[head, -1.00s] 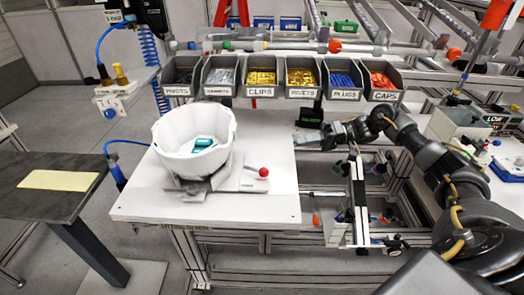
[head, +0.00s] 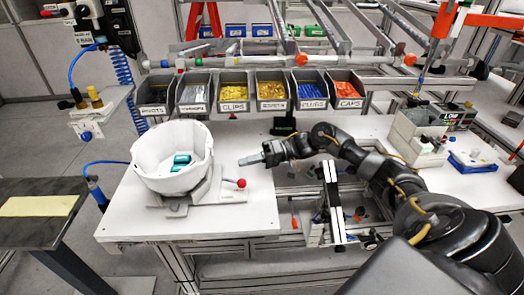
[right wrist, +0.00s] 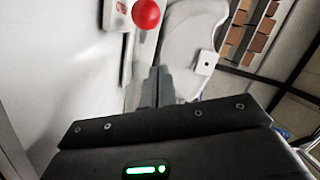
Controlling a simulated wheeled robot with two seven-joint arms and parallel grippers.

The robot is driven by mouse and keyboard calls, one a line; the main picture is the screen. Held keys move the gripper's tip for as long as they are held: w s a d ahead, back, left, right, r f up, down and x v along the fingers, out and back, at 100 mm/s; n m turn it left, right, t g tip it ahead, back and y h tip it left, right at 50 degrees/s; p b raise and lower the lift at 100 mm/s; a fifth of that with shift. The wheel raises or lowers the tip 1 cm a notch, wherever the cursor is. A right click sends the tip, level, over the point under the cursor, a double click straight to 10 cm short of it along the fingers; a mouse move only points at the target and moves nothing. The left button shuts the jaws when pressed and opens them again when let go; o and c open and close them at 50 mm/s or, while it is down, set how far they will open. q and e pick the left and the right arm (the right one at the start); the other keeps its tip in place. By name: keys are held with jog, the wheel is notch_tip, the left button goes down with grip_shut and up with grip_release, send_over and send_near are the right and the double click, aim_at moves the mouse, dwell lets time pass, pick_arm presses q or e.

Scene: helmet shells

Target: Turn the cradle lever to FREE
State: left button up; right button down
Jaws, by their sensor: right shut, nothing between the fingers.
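The cradle (head: 205,198) is a grey fixture on the white bench, under a white helmet shell (head: 150,165) with a teal piece inside. Its lever ends in a red ball knob (head: 241,183) at the cradle's right side; the knob also shows at the top of the right wrist view (right wrist: 147,14). My right gripper (head: 243,161) is shut and empty, just behind the knob in the head view and apart from it. In the right wrist view its closed fingers (right wrist: 159,82) point toward the knob. The lever's markings are not readable. My left gripper is not in view.
A row of labelled bins (head: 235,92) stands behind the bench. The white bench top (head: 255,205) is clear right of the cradle. A dark table (head: 30,235) with a yellow sheet is at the left. A grey bin (head: 415,135) stands at the right.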

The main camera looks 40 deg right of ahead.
aim_at(233, 181)
jog(key=s, duration=0.1)
jog(key=s+a+f+p, duration=0.1)
jog(key=shift+s, duration=0.4)
jog(key=shift+a+f, duration=0.2)
jog(key=shift+f, duration=0.1)
